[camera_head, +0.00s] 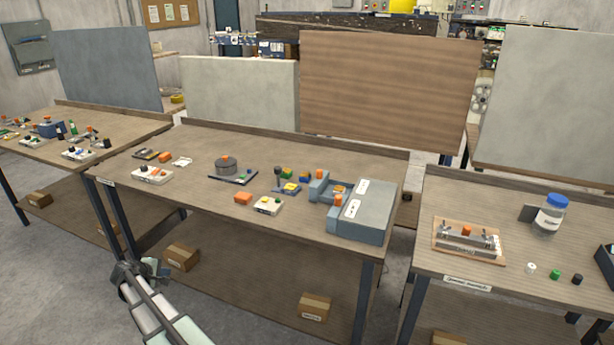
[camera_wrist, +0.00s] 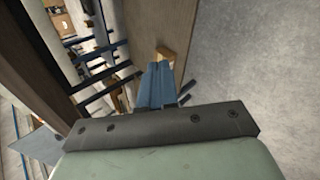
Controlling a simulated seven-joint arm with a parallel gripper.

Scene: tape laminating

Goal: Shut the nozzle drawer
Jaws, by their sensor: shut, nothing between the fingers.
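A blue-grey cabinet (camera_head: 364,211) with white labels stands at the right end of the middle table. What looks like its nozzle drawer (camera_head: 322,190) sticks out on the left side, open, with orange-topped pieces in or beside it. My gripper (camera_head: 162,271) is low at the front left of the middle table, below its top and well away from the drawer. In the wrist view its blue fingers (camera_wrist: 156,82) are together and empty. The drawer is not recognisable in the wrist view.
Small blocks and fixtures lie left of the cabinet, including an orange block (camera_head: 243,198) and a round grey part (camera_head: 226,165). The right table holds a clamp fixture (camera_head: 466,240) and a blue-capped jar (camera_head: 551,215). Cardboard boxes (camera_head: 182,256) sit on the lower shelf.

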